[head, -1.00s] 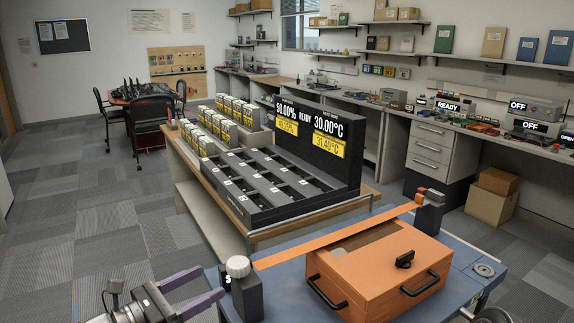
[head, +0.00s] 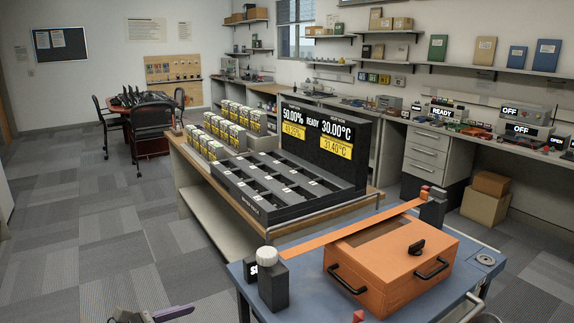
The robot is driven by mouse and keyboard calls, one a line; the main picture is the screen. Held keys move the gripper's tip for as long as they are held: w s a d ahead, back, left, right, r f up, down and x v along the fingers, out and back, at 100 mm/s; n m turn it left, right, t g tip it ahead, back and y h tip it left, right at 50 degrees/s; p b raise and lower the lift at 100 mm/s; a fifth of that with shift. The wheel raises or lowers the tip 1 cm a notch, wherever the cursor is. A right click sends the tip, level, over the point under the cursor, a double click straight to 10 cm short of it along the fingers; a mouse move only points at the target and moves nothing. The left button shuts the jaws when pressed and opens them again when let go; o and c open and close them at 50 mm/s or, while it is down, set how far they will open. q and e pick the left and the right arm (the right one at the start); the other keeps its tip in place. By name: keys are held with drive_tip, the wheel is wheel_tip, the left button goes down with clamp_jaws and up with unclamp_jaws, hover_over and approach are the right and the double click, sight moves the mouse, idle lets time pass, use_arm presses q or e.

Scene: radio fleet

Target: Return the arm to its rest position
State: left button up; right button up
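My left gripper (head: 150,315) shows at the bottom edge, left of the blue cart. Only its upper part and one purple finger are in the picture, so its opening cannot be judged. It is apart from the cart and its contents, with floor behind it. My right gripper is not in view. On the blue cart top (head: 487,262) sit an orange box (head: 390,270) with black handles and a dark knob, and an orange strip (head: 350,232) running between two black posts (head: 273,285).
A wooden table (head: 190,160) behind the cart bears a black slotted rack (head: 270,185) with a display panel (head: 325,140) and rows of small boxed units (head: 235,125). A bench (head: 430,150) runs along the right wall. The carpet floor (head: 90,225) at left is open.

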use_arm(q)
drive_tip(key=s+f+m+g+y+p, duration=0.1)
drive_tip(key=s+f+m+g+y, duration=0.35)
drive_tip(key=f, duration=0.75)
drive_tip(key=s+f+m+g+y+p, duration=0.1)
drive_tip(key=s+f+m+g+y, duration=0.15)
drive_tip(key=s+f+m, duration=0.7)
drive_tip(key=s+d+f+m+g+h+p, duration=0.1)
drive_tip(key=s+d+f+m+g+p, duration=0.1)
drive_tip(key=s+d+f+m, duration=0.6)
drive_tip(key=s+d+f+p, duration=0.1)
drive_tip(key=s+d, duration=0.3)
drive_tip(key=d, duration=0.1)
drive_tip(key=shift+m+g, duration=0.3)
drive_tip(key=shift+g, duration=0.1)
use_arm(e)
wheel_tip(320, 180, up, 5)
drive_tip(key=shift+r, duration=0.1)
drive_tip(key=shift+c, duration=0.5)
